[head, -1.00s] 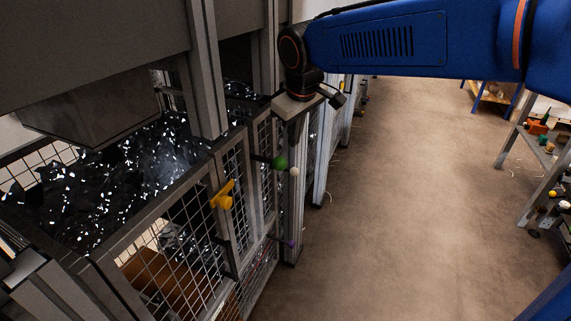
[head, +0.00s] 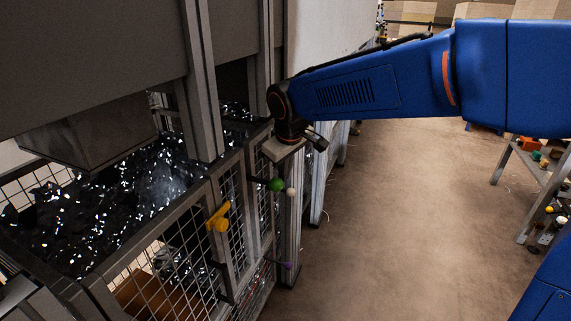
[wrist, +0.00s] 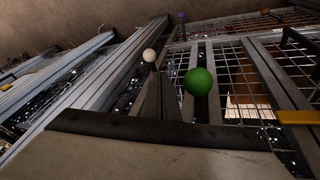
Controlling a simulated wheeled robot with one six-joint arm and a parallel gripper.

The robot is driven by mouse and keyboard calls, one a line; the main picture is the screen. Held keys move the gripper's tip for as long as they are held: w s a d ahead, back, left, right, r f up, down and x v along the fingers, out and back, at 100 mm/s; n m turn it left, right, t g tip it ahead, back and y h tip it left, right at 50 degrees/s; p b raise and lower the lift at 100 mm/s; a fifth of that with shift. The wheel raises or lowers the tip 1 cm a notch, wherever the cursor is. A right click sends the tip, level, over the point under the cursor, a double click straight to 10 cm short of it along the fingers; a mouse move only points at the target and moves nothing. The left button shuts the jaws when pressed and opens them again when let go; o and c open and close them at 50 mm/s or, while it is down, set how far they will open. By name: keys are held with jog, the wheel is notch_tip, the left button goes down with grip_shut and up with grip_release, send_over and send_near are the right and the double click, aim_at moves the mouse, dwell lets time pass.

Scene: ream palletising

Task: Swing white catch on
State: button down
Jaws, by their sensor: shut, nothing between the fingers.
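The white catch shows as a small white ball knob (head: 291,191) on the front of the mesh cage, just right of a green ball knob (head: 277,184). In the wrist view the white knob (wrist: 149,55) is above centre, up and left of the green knob (wrist: 198,81). My gripper (head: 283,152) is above both knobs in the head view, pointing down by the cage post, shut and empty. It appears apart from the white knob. Its fingertips are hard to make out against the grey frame.
A yellow handle (head: 219,217) sticks out of the cage left of the knobs, and a purple knob (head: 288,266) sits lower down. Dark glinting scrap (head: 150,185) fills the cage top. The brown floor (head: 400,220) to the right is clear up to a shelf (head: 535,175).

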send_over(290, 193)
jog(key=s, duration=0.2)
notch_tip(290, 193, down, 5)
jog(key=shift+w+a+f, duration=0.15)
jog(key=shift+w+f, duration=0.45)
jog(key=shift+f, duration=0.1)
jog(key=shift+w+d+n+y, duration=0.2)
jog(key=shift+w+n+y, duration=0.1)
jog(key=shift+w+n, duration=0.15)
jog(key=shift+w+d+n+g+y, duration=0.15)
jog(key=shift+w+d+n+y, duration=0.1)
jog(key=shift+w+n, duration=0.45)
jog(key=shift+w+d+n+g+y, duration=0.15)
jog(key=shift+w+d+n, duration=0.2)
jog(key=shift+n, duration=0.6)
jog(key=w+n, duration=0.1)
jog(key=n, duration=0.1)
jog(key=w+n+g+y, duration=0.1)
jog(key=w+n, duration=0.2)
jog(key=n, duration=0.1)
jog(key=shift+w+a+g, duration=0.2)
jog(key=shift+a+g, duration=0.05)
jog(key=shift+g, duration=0.15)
jog(key=shift+s+a, duration=0.1)
